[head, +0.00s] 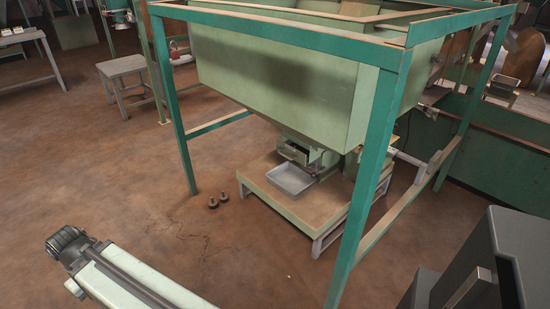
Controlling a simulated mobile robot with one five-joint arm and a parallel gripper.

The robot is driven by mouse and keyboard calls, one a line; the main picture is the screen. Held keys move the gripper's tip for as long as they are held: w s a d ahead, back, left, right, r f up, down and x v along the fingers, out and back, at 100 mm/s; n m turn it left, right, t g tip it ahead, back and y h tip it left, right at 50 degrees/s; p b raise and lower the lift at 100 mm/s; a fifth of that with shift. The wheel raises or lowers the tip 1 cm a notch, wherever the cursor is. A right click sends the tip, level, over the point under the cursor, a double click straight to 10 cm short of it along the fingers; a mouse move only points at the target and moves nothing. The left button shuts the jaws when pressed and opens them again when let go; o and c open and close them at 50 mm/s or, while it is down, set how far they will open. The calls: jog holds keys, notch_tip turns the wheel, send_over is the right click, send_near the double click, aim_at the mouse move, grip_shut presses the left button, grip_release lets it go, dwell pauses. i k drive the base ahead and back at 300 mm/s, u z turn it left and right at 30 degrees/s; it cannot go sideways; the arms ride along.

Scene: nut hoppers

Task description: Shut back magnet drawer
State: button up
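A small green drawer box (294,152) sits under the big pale green hopper (280,85), and its dark inside shows from above, so it appears pulled out. I cannot tell for sure whether this is the back magnet drawer; anything farther back is hidden by the hopper and its outlet. A grey open tray (290,181) lies just below and in front of it on a low platform.
A teal frame (367,170) surrounds the hopper, with a front leg right of the platform (308,208). Several small dark pieces (222,197) lie on the floor left of the platform. A grey stool (124,77) stands at the back left.

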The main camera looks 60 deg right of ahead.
aim_at(297, 154)
jog(key=z, duration=0.4)
jog(key=i, duration=0.7)
jog(key=z, duration=0.25)
